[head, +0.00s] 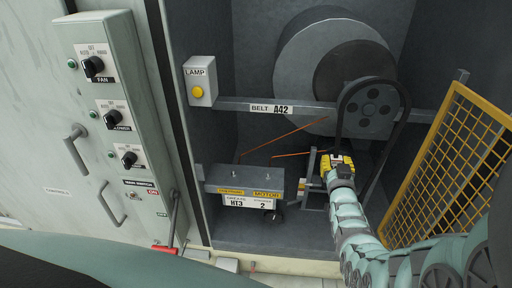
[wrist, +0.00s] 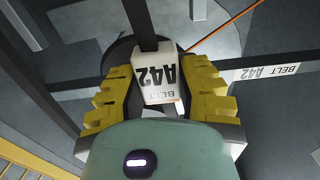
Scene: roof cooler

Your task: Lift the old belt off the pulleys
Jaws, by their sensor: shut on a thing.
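The old belt (head: 404,112) is a black loop over the upper grey pulley (head: 368,108) in the head view. The belt's black strand (wrist: 147,22) runs up from the tag. The lower pulley is hidden behind my arm and gripper, so I cannot tell how the belt sits there.
A yellow mesh guard (head: 450,165) stands open at the right, close to my arm. A grey rail (head: 235,105) labelled BELT A42 crosses the bay. A motor box (head: 240,185) and thin orange lines are left of my gripper. A switch panel (head: 115,110) is far left.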

